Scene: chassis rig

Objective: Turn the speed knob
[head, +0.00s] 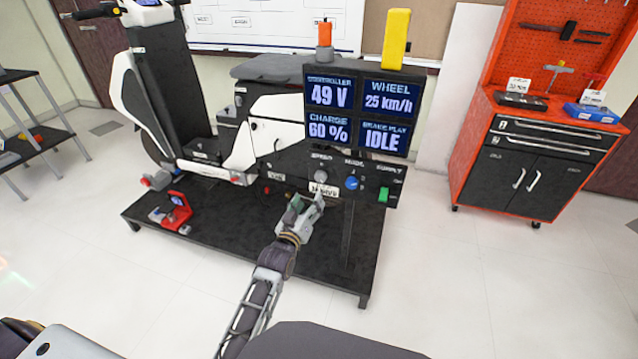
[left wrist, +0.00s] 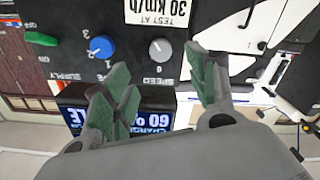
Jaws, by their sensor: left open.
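The speed knob (head: 321,176) is a small grey knob on the black control panel (head: 279,176), under the "SPEED" label. It also shows in the left wrist view (left wrist: 161,50), where the panel appears upside down. My left gripper (head: 308,202) is in front of the panel, just below the knob in the head view. In the left wrist view its two green-padded fingers (left wrist: 160,66) are spread and empty, with the knob seen between and beyond their tips. I cannot tell any contact. The display (head: 357,109) reads 49 V, 25 km/h, 60 % and IDLE. My right gripper is out of view.
The blue mode knob (head: 352,183) and green supply switch (head: 383,195) sit right of the speed knob. A "TEST AT 30 km/h" card (left wrist: 160,12) is fixed below it. A scooter (head: 160,100) stands on the black platform (head: 240,240). A red tool cabinet (head: 545,150) is at right.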

